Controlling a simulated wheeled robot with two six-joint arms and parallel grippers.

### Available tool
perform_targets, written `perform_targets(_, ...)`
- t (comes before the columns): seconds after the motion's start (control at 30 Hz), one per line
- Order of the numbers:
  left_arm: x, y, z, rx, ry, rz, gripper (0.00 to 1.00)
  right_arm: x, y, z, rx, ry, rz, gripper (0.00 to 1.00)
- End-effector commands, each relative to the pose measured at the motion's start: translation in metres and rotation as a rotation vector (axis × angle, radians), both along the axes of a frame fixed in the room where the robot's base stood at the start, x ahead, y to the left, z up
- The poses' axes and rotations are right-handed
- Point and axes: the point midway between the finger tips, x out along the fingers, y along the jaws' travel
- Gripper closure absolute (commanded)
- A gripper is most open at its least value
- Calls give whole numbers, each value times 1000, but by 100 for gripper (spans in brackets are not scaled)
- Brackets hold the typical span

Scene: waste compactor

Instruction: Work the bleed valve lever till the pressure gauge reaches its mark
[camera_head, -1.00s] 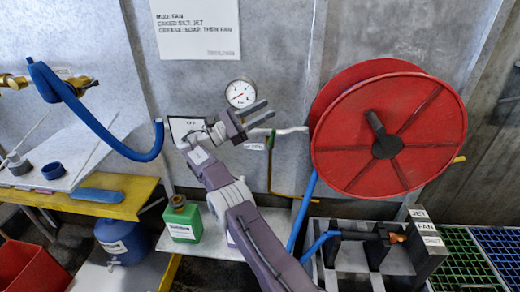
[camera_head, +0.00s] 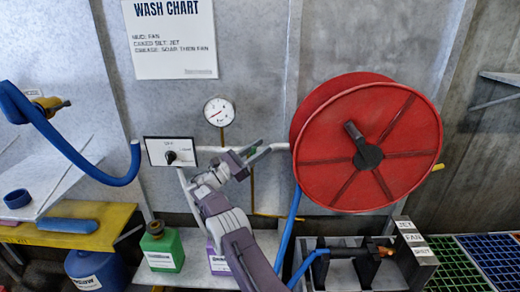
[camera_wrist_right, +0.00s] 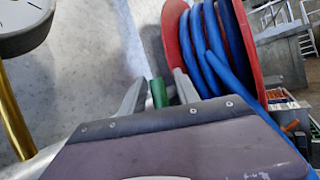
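The pressure gauge (camera_head: 218,111) is a round white dial on the back wall in the head view. Its reading is too small to tell; part of its rim shows in the wrist view (camera_wrist_right: 22,18). My right gripper (camera_head: 246,156) is below and right of the gauge, in front of the pale pipe (camera_head: 276,147). In the wrist view, its fingers (camera_wrist_right: 158,92) are apart, with a green grip (camera_wrist_right: 158,93), likely the bleed valve lever, showing between them. A gap shows on the grip's left; I cannot tell whether it touches the right finger. My left gripper is out of view.
The red hose reel (camera_head: 335,165) stands close to the right of my gripper. A switch panel with a black knob (camera_head: 170,152) is to the left. A green jug (camera_head: 162,248) stands below. A nozzle rack (camera_head: 410,245) is at lower right.

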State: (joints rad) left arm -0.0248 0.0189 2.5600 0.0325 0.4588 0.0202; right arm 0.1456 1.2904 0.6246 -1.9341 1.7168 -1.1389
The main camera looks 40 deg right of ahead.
Motion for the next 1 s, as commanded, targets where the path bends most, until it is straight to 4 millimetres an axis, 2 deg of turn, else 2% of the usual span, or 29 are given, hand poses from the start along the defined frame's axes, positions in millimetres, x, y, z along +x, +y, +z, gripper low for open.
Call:
perform_targets(0.23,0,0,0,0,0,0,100,0,-2,1,-1,0,0,62)
perform_targets(0.27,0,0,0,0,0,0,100,0,-2,1,0,0,0,65)
perform_targets(0.3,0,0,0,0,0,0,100,0,-2,1,0,0,0,76)
perform_targets(0.4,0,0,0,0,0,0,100,0,-2,1,0,0,0,100)
perform_targets(1.0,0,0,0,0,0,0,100,0,-2,1,0,0,0,100)
